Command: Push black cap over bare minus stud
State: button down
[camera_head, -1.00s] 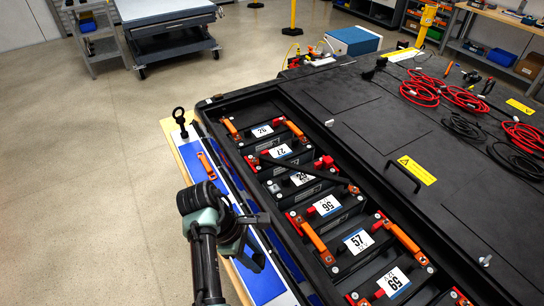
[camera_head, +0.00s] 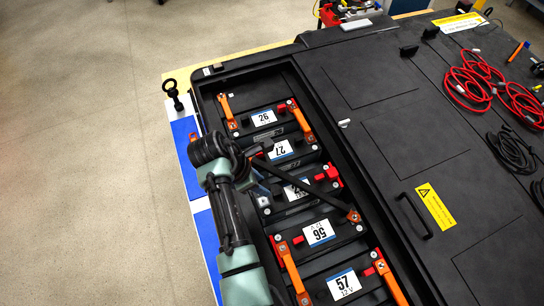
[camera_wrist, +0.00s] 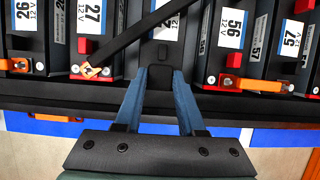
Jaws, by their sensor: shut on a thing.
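My gripper (camera_wrist: 160,75) reaches over the near rim of the battery pack, its two blue fingers closed on a small dark piece, the black cap (camera_wrist: 159,80). The cap is hard to separate from the dark pack behind it. In the head view my gripper (camera_head: 256,168) is beside the third module, whose label is partly covered. A bare silver stud (camera_head: 264,201) shows at that module's left end, apart from the fingers. In the wrist view I cannot make out the stud; the fingers stand in front of that module's near end.
A black bar (camera_head: 305,182) lies slantwise across the modules, close to the fingers. Orange links (camera_head: 286,262) and red caps (camera_wrist: 84,45) stand on neighbouring modules. The raised pack rim (camera_wrist: 50,105) runs below the fingers. The closed black lid (camera_head: 380,150) lies right.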

aim_at(263, 199)
jog(key=shift+s+a+f+b, duration=0.2)
jog(key=shift+s+f+b, duration=0.2)
jog(key=shift+f+b, duration=0.35)
notch_tip(263, 199, down, 4)
jog(key=b, duration=0.4)
jog(key=shift+w+r, duration=0.1)
jog(key=shift+r, duration=0.1)
jog(key=shift+d, duration=0.1)
jog(key=shift+p, duration=0.55)
dwell(0.4)
jog(key=shift+f+b, duration=0.65)
jog(key=shift+f, duration=0.55)
dwell(0.4)
jog(key=shift+c, duration=2.1)
grip_release()
